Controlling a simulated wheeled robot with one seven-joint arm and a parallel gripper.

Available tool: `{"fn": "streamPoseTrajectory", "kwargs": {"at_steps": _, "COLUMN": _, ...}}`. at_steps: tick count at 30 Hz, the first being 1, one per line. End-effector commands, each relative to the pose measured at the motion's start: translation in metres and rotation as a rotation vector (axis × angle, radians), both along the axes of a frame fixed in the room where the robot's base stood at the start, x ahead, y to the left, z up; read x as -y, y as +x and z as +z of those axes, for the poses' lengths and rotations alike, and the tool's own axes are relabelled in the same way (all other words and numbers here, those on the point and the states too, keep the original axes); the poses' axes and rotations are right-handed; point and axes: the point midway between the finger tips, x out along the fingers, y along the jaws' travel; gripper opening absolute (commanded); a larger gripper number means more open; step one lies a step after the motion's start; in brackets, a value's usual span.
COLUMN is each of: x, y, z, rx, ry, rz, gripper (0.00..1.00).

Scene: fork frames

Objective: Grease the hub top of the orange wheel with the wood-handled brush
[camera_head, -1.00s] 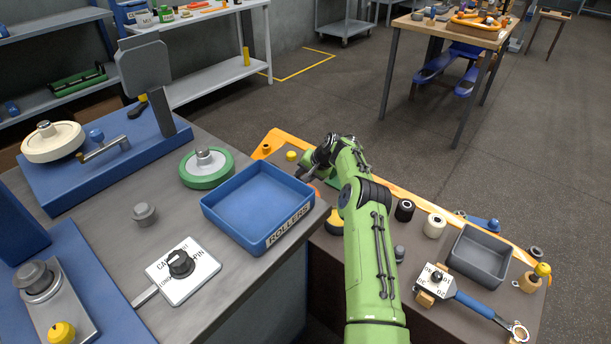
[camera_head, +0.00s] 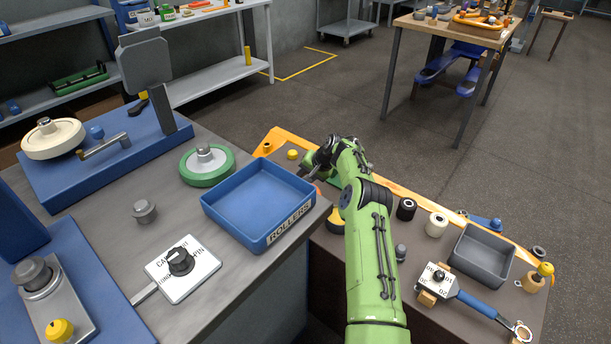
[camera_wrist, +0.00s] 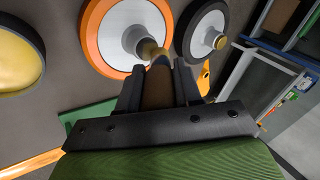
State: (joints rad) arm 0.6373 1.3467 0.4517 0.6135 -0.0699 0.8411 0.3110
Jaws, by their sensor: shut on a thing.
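My gripper (camera_wrist: 160,80) is shut on the wood-handled brush (camera_wrist: 158,90), whose brown handle sits between the two fingers. The brush's far end points at the grey hub of the orange wheel (camera_wrist: 91,38) and overlaps the hub's edge in the wrist view. I cannot tell whether it touches the hub top. The orange wheel lies flat, with a pale face and a raised central hub. In the head view my gripper (camera_head: 315,168) is at the low bench's far left end, and my arm hides most of the wheel and the brush.
A black-rimmed wheel (camera_wrist: 202,33) lies right beside the orange one. A round black-rimmed tin with yellow contents (camera_wrist: 18,55) is at the left. In the head view, a blue ROLLERS tray (camera_head: 292,233) stands left of my arm, and a grey tray (camera_head: 482,262) is at the right.

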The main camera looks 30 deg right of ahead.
Motion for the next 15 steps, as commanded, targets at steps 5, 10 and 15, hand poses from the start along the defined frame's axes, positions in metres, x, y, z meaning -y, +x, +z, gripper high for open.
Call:
{"fn": "streamPoseTrajectory", "kwargs": {"at_steps": 5, "x": 0.0000, "y": 0.0002, "z": -0.0043, "rx": 0.000, "ry": 0.000, "rz": 0.000, "gripper": 0.04}}
{"fn": "streamPoseTrajectory", "kwargs": {"at_steps": 10, "x": 0.0000, "y": 0.0001, "z": -0.0077, "rx": 0.000, "ry": 0.000, "rz": 0.000, "gripper": 0.04}}
{"fn": "streamPoseTrajectory", "kwargs": {"at_steps": 15, "x": -0.0023, "y": 0.0059, "z": -0.0072, "rx": 0.003, "ry": -0.001, "rz": 0.001, "gripper": 0.04}}
